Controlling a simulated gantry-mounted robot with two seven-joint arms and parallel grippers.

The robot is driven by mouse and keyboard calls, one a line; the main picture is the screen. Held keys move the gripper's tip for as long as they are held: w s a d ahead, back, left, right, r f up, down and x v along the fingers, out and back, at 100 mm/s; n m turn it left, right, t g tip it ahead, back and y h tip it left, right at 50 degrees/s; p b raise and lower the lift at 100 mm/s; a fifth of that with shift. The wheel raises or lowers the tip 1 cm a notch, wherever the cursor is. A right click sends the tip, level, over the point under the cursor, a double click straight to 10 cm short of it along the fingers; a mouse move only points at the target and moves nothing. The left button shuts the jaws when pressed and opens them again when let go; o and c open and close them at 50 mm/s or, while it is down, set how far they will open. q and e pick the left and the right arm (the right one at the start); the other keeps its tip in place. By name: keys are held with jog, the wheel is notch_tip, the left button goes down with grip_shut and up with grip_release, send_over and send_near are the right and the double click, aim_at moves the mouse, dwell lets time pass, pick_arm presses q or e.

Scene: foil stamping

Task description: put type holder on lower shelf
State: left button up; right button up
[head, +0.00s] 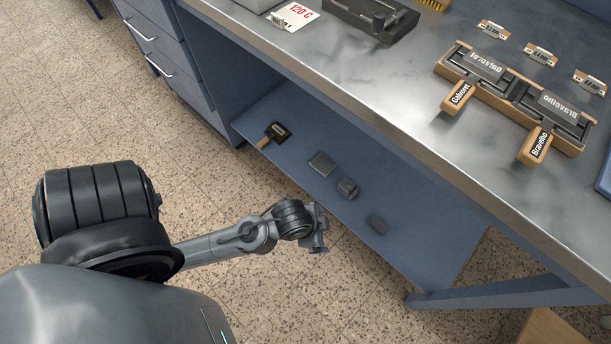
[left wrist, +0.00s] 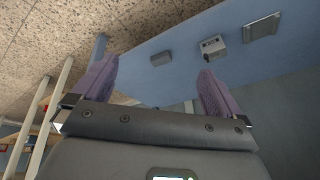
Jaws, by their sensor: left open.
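A type holder (head: 273,134) with a dark head and wooden handle lies at the left end of the blue lower shelf (head: 300,130), its handle by the front edge. Two more type holders, labelled "Galvorel" (head: 459,95) and "Bravelho" (head: 538,142), sit in a wooden rack on the tabletop, handles toward the front edge. My left gripper (head: 319,236) is in front of the lower shelf, apart from the objects on it. In the left wrist view its purple-padded fingers (left wrist: 155,88) are spread with nothing between them. My right gripper is not in view.
Several small dark blocks, one of them a flat plate (head: 322,164), lie on the lower shelf. The metal tabletop (head: 400,110) overhangs it. A drawer unit (head: 165,50) stands left, a slanted blue brace (head: 500,292) right. Bare shelf surface lies between the objects.

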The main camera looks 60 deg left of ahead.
pick_arm(q)
jog(key=s+r+n, duration=0.1)
jog(key=s+a+r+n, duration=0.2)
jog(key=shift+r+g, duration=0.35)
jog(key=shift+g, duration=0.05)
notch_tip(320, 180, up, 66)
jog(key=p, duration=6.6)
jog(key=shift+f, duration=0.1)
